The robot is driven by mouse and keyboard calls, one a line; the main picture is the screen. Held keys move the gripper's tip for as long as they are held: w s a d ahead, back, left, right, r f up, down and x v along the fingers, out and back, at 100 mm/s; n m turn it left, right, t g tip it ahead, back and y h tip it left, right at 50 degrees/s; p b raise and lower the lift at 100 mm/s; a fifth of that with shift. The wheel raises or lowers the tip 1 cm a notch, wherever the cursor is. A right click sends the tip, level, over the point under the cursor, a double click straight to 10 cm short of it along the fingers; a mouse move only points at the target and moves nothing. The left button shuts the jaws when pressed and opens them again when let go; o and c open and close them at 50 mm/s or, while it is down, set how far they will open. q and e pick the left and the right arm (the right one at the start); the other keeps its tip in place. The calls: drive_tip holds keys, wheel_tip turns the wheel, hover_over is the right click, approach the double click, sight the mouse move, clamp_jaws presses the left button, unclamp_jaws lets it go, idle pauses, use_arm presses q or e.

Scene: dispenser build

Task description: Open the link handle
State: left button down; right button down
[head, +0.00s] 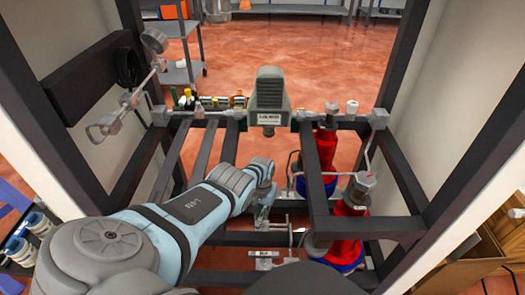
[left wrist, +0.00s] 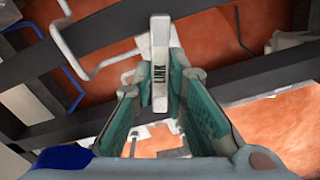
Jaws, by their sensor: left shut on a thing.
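The link handle (left wrist: 160,62) is a flat white bar with "LINK" in dark letters. In the left wrist view it stands nearly upright between the teal-padded fingers of my left gripper (left wrist: 162,90), which is shut on it. In the head view my left gripper (head: 262,212) reaches down into the middle of the dark frame, and the handle is too small and covered there to make out clearly. My right gripper is in neither view.
Dark frame bars (head: 203,155) surround my left arm. Two red cylinders (head: 326,145) (head: 345,226) with blue bases stand to the right, with bent white pipes (head: 293,168) nearby. A grey device (head: 269,97) sits on the back bar. A gauge (head: 153,40) is at upper left.

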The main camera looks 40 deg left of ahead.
use_arm(q)
drive_tip(key=shift+d, duration=0.1)
drive_tip(key=c, duration=1.6)
unclamp_jaws()
drive_tip(key=shift+r, duration=0.1)
